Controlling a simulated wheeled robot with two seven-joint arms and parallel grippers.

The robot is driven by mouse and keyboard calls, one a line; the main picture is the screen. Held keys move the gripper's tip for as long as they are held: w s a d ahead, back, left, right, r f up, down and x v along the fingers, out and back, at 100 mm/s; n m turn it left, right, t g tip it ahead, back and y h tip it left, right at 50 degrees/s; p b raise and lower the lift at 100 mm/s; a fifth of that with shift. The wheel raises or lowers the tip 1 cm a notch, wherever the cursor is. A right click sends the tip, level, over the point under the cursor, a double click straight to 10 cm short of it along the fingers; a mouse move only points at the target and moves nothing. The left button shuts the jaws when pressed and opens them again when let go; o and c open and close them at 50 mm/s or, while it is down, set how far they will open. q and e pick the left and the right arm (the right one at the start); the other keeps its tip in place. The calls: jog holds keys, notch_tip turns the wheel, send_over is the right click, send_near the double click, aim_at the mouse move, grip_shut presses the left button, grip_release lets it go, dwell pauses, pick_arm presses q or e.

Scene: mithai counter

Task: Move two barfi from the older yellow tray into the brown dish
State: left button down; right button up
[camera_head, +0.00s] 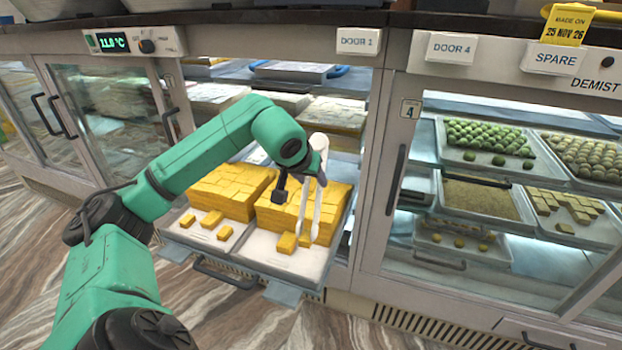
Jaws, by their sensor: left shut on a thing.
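Two trays of yellow barfi sit side by side in the pulled-out drawer: a left tray (240,230) and a right tray (290,262). Each has stacked rows at the back and a few loose pieces in front. I cannot tell from the trays which is older. My left gripper (308,236) reaches down over the right tray's front, its white fingers shut on a small yellow barfi (305,241). Another loose barfi (287,243) lies just left of it. Whether the held piece still touches the tray is unclear. The brown dish and my right gripper are not in view.
A glass door (500,200) at the right closes off shelves of green and brown sweets. The drawer front has a dark handle (226,275). A yellow date card (567,24) stands on the counter above. Glass doors at the left are closed.

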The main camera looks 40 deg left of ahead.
pick_arm(q)
notch_tip(320, 180, up, 4)
jog(key=p, duration=0.3)
jog(key=shift+f, duration=0.15)
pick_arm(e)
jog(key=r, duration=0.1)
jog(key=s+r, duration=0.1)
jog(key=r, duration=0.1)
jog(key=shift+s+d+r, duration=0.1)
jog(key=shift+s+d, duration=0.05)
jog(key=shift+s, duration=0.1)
pick_arm(q)
jog(key=s+d+r+m+h, duration=0.1)
jog(key=s+d, duration=0.1)
jog(key=d, duration=0.7)
jog(key=s+d+r+m+h, duration=0.1)
jog(key=s+d+m, duration=0.1)
jog(key=d, duration=0.8)
jog(key=shift+s+d+r, duration=0.15)
jog(key=shift+s+r, duration=0.25)
jog(key=shift+s, duration=0.4)
